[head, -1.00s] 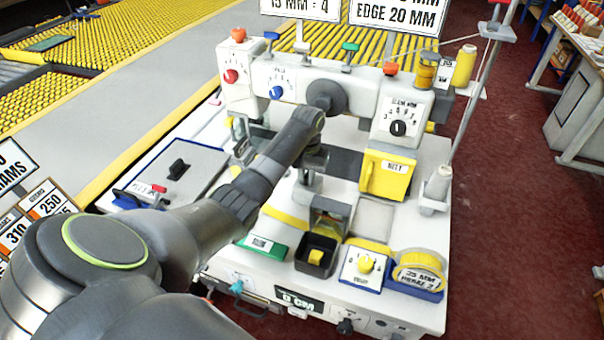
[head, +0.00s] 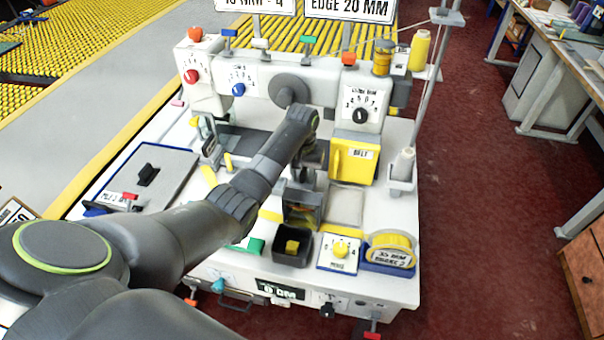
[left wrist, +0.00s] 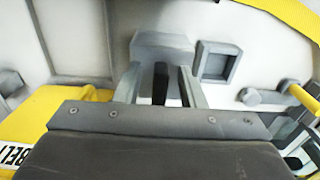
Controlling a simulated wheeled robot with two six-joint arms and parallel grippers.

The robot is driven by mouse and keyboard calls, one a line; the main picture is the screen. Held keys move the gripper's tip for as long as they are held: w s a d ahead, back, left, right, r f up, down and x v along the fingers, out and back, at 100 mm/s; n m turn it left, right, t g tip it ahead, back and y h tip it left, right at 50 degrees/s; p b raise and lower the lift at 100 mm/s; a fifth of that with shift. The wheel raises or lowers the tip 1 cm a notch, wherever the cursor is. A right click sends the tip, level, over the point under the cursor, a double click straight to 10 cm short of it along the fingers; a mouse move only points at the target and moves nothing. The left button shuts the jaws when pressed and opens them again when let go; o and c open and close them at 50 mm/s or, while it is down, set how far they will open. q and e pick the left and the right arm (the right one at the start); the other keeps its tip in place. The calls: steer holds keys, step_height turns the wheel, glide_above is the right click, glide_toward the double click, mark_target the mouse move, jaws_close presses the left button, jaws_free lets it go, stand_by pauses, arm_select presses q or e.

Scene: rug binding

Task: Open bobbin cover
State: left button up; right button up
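My left arm reaches from the left over the white binding machine (head: 380,282). My left gripper (head: 303,175) hangs in front of the machine's head, pointing down, just left of the yellow BELT box (head: 355,160). Its fingertips are hard to make out in the head view. In the left wrist view, two pale bars with dark pieces between them lie beyond the dark gripper body (left wrist: 165,160); their opening is unclear. No part is readably labelled bobbin cover. A pale grey plate (head: 346,206) lies flat in front of the BELT box. My right gripper is out of view.
A grey panel with a black handle (head: 148,175) lies on the bed's left. A dark cup with a yellow block (head: 292,247), a yellow dial (head: 340,250) and a tape roll (head: 391,252) line the front. A thread stand (head: 403,172) rises at right.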

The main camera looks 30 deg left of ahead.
arm_select(q)
step_height(320, 180, up, 8)
steer(key=shift+f+b, duration=0.1)
steer(key=shift+b, duration=0.35)
step_height(320, 180, up, 10)
steer(key=p, duration=0.6)
steer(key=shift+f+p, duration=0.2)
steer(key=shift+p, duration=0.2)
